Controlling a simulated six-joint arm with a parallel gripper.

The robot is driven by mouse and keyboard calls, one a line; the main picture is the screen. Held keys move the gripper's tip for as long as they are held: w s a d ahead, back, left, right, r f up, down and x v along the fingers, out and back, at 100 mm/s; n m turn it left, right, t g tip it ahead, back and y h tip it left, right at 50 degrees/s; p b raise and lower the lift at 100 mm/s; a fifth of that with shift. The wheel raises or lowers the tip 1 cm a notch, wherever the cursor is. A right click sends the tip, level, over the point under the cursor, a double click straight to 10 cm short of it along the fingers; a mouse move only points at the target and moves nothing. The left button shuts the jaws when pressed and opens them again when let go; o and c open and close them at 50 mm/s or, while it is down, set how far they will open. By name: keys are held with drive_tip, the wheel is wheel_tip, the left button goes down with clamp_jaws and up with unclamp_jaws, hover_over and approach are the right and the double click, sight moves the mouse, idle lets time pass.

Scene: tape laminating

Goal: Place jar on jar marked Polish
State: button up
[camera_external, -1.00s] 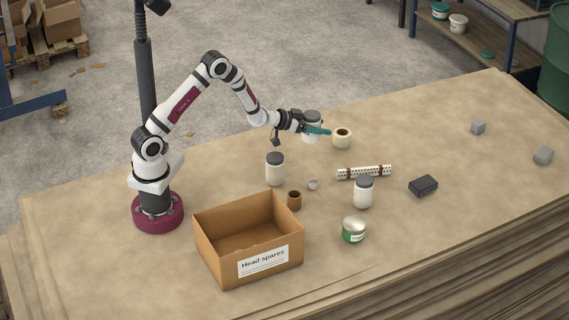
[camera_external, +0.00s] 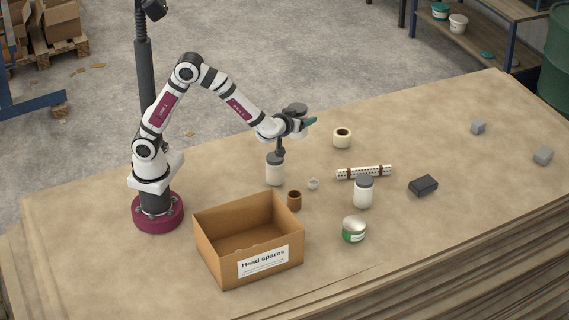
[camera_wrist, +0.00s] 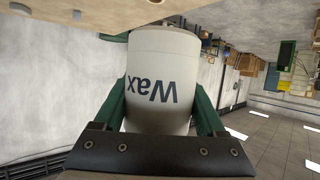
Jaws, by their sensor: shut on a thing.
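My gripper (camera_external: 306,121) is shut on a white jar marked Wax (camera_wrist: 160,75). A second standing white jar with a grey lid (camera_external: 363,192) is further right. No label can be read on either standing jar, so I cannot tell which is marked Polish. The green fingers (camera_wrist: 112,108) grip both sides of the Wax jar.
An open cardboard box marked Head spares (camera_external: 215,258) stands at the front. A brown ring (camera_external: 294,200), a small pale piece (camera_external: 313,184), a green-labelled can (camera_external: 354,230), a perforated strip (camera_external: 350,172), a cream roll (camera_external: 342,138) and a black block (camera_external: 423,186) lie around the jars.

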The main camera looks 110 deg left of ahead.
drive_tip(key=s+d+f+n+g, duration=0.2)
drive_tip(key=s+d+g, duration=0.1)
drive_tip(key=s+d, duration=0.35)
drive_tip(key=x, duration=0.4)
drive_tip(key=s+f+x, duration=0.1)
drive_tip(key=x, duration=0.3)
drive_tip(key=d+x, duration=0.1)
drive_tip(key=x, duration=0.2)
drive_tip(key=shift+s+a+f, duration=0.3)
drive_tip(key=shift+a+f, duration=0.15)
drive_tip(key=shift+f, duration=0.05)
drive_tip(key=shift+a+f, duration=0.1)
drive_tip(key=shift+f, duration=0.95)
drive_tip(key=shift+a+f, duration=0.15)
drive_tip(key=shift+f, duration=0.95)
drive_tip(key=shift+f, duration=0.1)
